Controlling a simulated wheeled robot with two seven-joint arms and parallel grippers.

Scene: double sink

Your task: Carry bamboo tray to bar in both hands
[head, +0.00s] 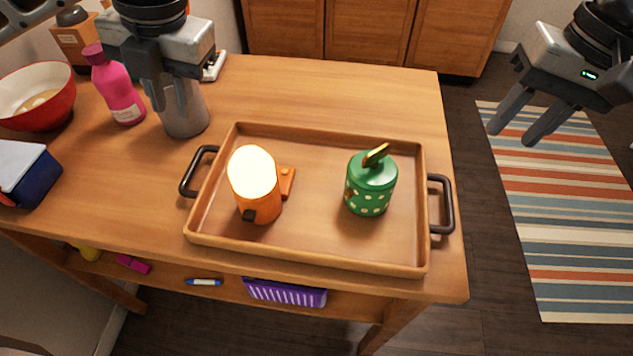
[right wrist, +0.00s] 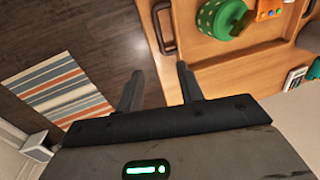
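The bamboo tray (head: 310,250) lies flat on the wooden table, with a dark handle at its left (head: 194,172) and right (head: 440,205) ends. An orange lantern-like item with a bright top (head: 257,200) and a green dotted jar (head: 370,187) stand in it. My left gripper (head: 170,105) is above the table behind the left handle; its fingers overlap a grey cylinder, and their gap is unclear. My right gripper (head: 530,125) is open and empty, off the table's right edge. In the right wrist view its open fingers (right wrist: 160,90) are apart from the tray's handle (right wrist: 163,28).
A pink bottle (head: 118,90), a red bowl (head: 45,105) and a blue box (head: 25,175) stand at the table's left. A purple basket (head: 285,292) sits on the lower shelf. A striped rug (head: 570,230) lies on the floor at right.

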